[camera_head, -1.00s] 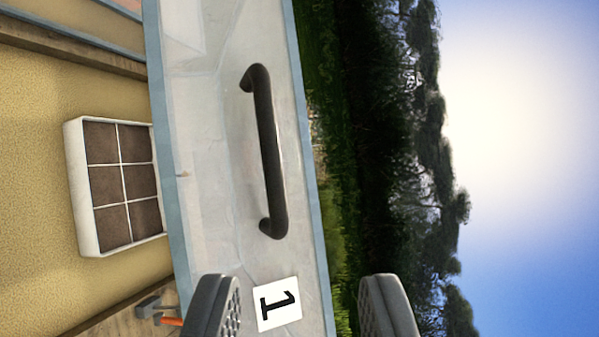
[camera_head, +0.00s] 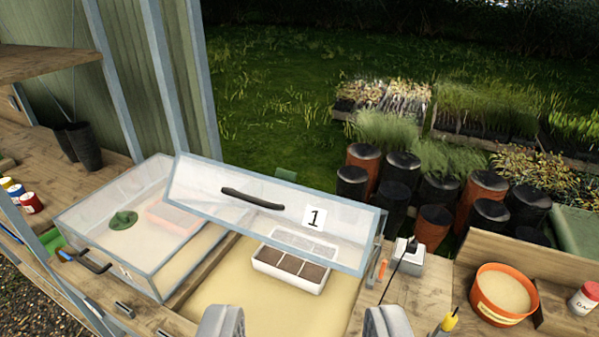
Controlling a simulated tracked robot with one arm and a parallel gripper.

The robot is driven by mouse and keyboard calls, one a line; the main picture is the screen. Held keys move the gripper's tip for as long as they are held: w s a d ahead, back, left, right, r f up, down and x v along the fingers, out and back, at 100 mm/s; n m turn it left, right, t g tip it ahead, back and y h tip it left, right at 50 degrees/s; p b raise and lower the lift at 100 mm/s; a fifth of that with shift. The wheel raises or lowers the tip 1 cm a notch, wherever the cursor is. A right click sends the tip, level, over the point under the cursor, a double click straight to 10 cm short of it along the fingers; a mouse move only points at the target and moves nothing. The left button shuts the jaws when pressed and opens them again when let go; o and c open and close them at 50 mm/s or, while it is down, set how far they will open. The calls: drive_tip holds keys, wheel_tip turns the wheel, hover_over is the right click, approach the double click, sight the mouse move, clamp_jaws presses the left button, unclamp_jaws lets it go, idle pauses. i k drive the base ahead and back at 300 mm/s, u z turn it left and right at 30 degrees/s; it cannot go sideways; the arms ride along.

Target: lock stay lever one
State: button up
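Lid one is a clear panel (camera_head: 215,196) in a grey-blue frame, with a black bar handle (camera_head: 252,198) and a white label "1" (camera_head: 314,218). It stands raised and tilted over an open sand-filled bed (camera_head: 230,293). A grey upright bar (camera_head: 379,236) shows at the lid's right end; I cannot tell whether it is the stay lever or its position. My gripper (camera_head: 304,326) is open and empty at the bottom of the view, in front of the lid and apart from it.
A white tray (camera_head: 262,267) with brown cells lies in the bed beneath the lid. A second clear cover (camera_head: 110,245) stands at left. At right are a grey box (camera_head: 408,255) with a cable, an orange tub (camera_head: 502,293) and a yellow-handled tool (camera_head: 447,323). Pots stand behind.

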sight(380, 276)
drive_tip(key=k, duration=0.6)
drive_tip(key=z, duration=0.6)
drive_tip(key=i, duration=1.2)
drive_tip(key=u, duration=0.3)
